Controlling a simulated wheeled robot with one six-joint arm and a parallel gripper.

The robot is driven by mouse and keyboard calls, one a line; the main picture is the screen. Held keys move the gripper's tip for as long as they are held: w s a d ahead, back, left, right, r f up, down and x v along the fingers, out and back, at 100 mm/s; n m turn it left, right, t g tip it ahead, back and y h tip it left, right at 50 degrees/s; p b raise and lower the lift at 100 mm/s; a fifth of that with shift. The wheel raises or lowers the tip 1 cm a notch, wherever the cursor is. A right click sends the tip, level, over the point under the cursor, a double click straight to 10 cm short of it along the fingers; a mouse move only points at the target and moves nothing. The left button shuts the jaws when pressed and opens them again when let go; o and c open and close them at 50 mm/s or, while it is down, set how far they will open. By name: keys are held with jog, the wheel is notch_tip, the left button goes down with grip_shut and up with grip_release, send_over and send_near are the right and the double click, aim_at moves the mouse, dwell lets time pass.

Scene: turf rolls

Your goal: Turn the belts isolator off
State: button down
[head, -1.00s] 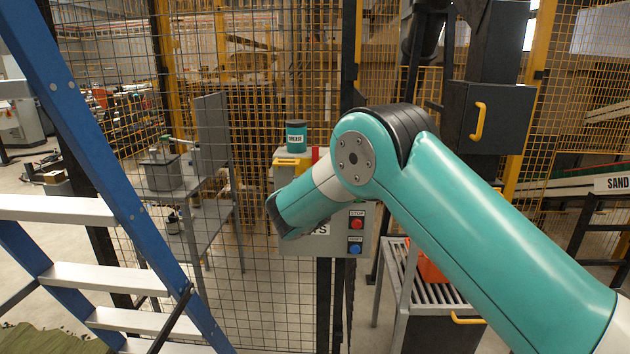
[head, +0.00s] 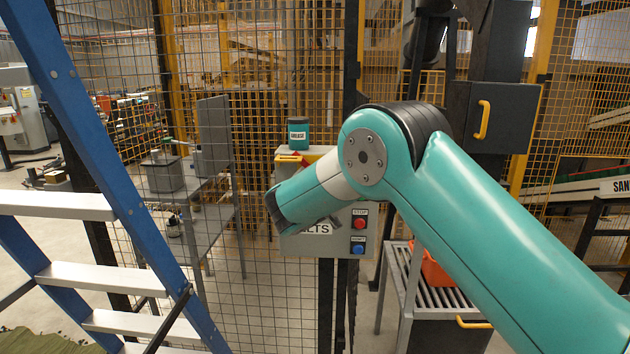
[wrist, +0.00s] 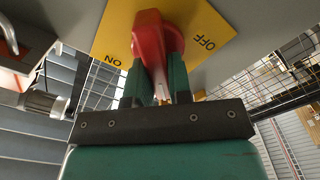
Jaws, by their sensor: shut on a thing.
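The belts isolator is a red handle (wrist: 150,32) on a yellow plate (wrist: 115,30) marked ON and OFF, seen in the wrist view. The handle stands between the two words; I cannot tell its exact setting. My gripper (wrist: 160,68) is shut on the red handle, one dark green finger on each side. In the head view the isolator sits on a grey control box (head: 290,245) with a partly covered label ending in LTS. My arm hides most of the isolator there, and the fingers are hidden too.
The box carries a red STOP button (head: 360,223) and a blue button (head: 358,249). Wire mesh fence (head: 250,90) surrounds the box. A blue stepladder (head: 100,170) stands close at left, a slatted table (head: 440,292) at right.

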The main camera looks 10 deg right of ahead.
jog(key=n, duration=0.4)
jog(key=shift+a+f+n, duration=0.15)
jog(key=shift+n, duration=0.15)
jog(key=n, duration=0.1)
jog(key=n+p, duration=0.1)
jog(key=n, duration=0.2)
jog(key=shift+f, duration=0.25)
jog(key=c, duration=1)
grip_release()
jog(key=shift+c, duration=0.2)
jog(key=b+v, duration=0.5)
jog(key=v, duration=1.2)
jog(key=shift+s, duration=0.15)
